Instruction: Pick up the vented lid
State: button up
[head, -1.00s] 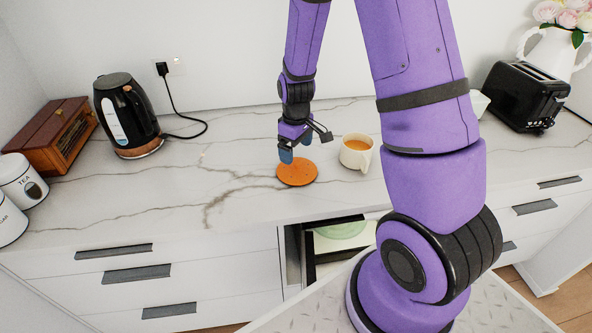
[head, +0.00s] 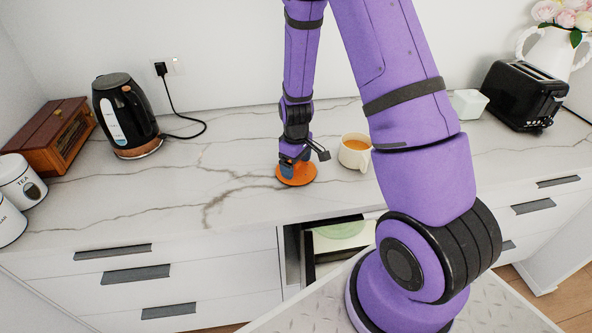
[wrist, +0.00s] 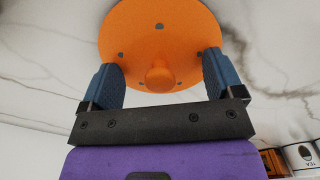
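The vented lid is an orange disc (head: 297,180) lying on the marble counter, left of the cup. In the wrist view the lid (wrist: 150,30) shows small dark vent holes and a round orange knob (wrist: 160,75). My gripper (head: 287,170) is down at the lid, over its near-left part. In the wrist view my gripper (wrist: 160,85) is open, with one blue finger on each side of the knob and gaps between. Whether the fingertips touch the lid's top I cannot tell.
A cup of orange-brown drink (head: 355,150) stands just right of the lid. A drawer (head: 335,240) below the counter is partly open, with a pale green item inside. A kettle (head: 127,115) stands left, a toaster (head: 525,95) right. The counter left of the lid is clear.

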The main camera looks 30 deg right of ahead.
jog(key=shift+s, duration=0.1)
jog(key=c, duration=1.5)
grip_shut()
